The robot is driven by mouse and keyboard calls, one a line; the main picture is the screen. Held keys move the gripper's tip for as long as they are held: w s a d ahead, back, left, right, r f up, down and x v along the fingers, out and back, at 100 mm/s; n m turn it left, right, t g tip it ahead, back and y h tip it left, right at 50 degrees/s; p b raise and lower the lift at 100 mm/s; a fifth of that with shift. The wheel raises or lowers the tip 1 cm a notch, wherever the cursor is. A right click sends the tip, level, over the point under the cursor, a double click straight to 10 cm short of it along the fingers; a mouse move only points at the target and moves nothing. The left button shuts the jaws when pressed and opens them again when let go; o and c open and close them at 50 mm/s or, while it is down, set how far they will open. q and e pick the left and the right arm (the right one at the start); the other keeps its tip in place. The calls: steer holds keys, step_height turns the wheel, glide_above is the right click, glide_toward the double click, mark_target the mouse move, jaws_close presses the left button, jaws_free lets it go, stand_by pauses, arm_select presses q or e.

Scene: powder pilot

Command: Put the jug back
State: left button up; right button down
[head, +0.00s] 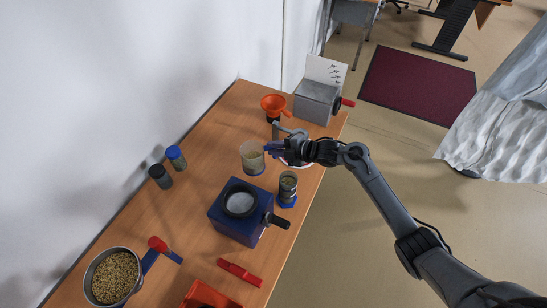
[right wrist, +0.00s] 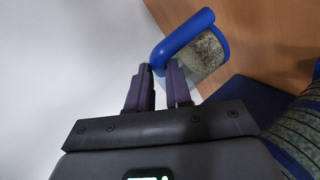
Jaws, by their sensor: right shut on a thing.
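The jug (head: 252,160) is a clear vessel with pale, grainy contents, at the middle of the table in the head view. In the right wrist view the jug (right wrist: 207,52) shows a blue rim and a blue handle, and it looks tilted in the picture. My right gripper (head: 271,149) comes in from the right, beside the jug. In the wrist view its two purple fingers (right wrist: 162,72) are shut on the jug's blue handle. I cannot tell whether the jug's base touches the table. My left gripper is not in view.
A blue mill (head: 236,217) with a dark hopper stands in front of the jug. A jar on a blue base (head: 288,188) stands close right. An orange funnel (head: 274,104) and a grey mill (head: 315,101) are behind. Two lidded jars (head: 176,158) stand left. A grain bowl (head: 112,276) is at the front.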

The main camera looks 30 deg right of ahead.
step_height(320, 180, down, 4)
stand_by(0.5)
steer(key=shift+d+f+b, duration=0.1)
steer(key=shift+b, duration=0.25)
steer(key=c, duration=1)
jaws_free()
steer(key=shift+f, duration=0.1)
steer(key=shift+c, duration=0.2)
steer(key=p+v, duration=0.1)
steer(key=v, duration=1.1)
steer(key=shift+p, duration=0.35)
